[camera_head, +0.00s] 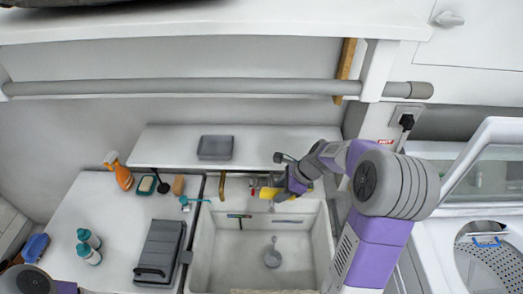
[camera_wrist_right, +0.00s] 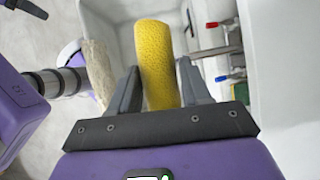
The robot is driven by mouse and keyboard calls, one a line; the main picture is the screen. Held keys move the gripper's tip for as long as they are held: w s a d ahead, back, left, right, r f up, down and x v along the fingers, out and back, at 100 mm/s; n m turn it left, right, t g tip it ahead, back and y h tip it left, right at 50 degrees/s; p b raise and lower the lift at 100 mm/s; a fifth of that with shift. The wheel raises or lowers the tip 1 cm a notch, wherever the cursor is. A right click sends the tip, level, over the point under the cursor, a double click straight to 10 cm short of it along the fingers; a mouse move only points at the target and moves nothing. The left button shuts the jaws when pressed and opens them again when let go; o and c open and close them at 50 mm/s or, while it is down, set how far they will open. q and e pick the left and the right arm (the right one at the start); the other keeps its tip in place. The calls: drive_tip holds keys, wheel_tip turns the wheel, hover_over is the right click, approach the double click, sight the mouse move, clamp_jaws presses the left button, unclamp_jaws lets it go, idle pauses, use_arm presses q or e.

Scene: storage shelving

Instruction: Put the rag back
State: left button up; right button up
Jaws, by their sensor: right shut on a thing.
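The yellow rag (camera_head: 270,192) is a textured, rolled-looking piece, held above the back part of the sink in the head view. It also shows in the right wrist view (camera_wrist_right: 156,45), sticking out past the fingers. My right gripper (camera_head: 292,189) is shut on it; in the right wrist view the two fingers (camera_wrist_right: 155,88) press on either side of it. Part of the rag is hidden by the gripper in the head view. My left gripper is out of view; only a bit of my left arm shows at the bottom left.
The white sink (camera_head: 207,250) lies below the right gripper, with a grey ladle-like thing (camera_head: 272,254) inside. A shelf (camera_head: 265,148) with a grey box (camera_head: 215,147) is behind. The left counter holds an orange spray bottle (camera_head: 123,178), two teal bottles and a dark grey case (camera_head: 160,252).

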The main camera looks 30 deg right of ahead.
drive_tip(key=d+r+m+h, duration=0.1)
drive_tip(key=r+m, duration=0.1)
drive_tip(key=s+d+r+m+t+h+p, duration=0.1)
drive_tip(key=d+m, duration=0.1)
drive_tip(key=m, duration=0.1)
drive_tip(key=d+r+m+t+h, duration=0.1)
drive_tip(key=d+r+m, duration=0.1)
drive_tip(key=m, duration=0.1)
drive_tip(key=shift+s+r+h+p, duration=0.3)
drive_tip(key=shift+s+h, duration=0.05)
drive_tip(key=shift+h, duration=0.05)
drive_tip(key=w, duration=0.5)
drive_tip(key=w+a, duration=0.1)
drive_tip(key=w, duration=1)
drive_tip(key=shift+w+a, duration=0.1)
drive_tip(key=shift+a, duration=0.3)
drive_tip(key=shift+w+a, duration=0.15)
drive_tip(key=shift+w, duration=0.55)
drive_tip(key=shift+w+f, duration=0.1)
drive_tip(key=shift+f, duration=1.65)
drive_tip(key=shift+f+b, duration=0.1)
drive_tip(key=shift+b, duration=0.2)
drive_tip(key=o, duration=0.9)
drive_tip(key=shift+o, duration=0.2)
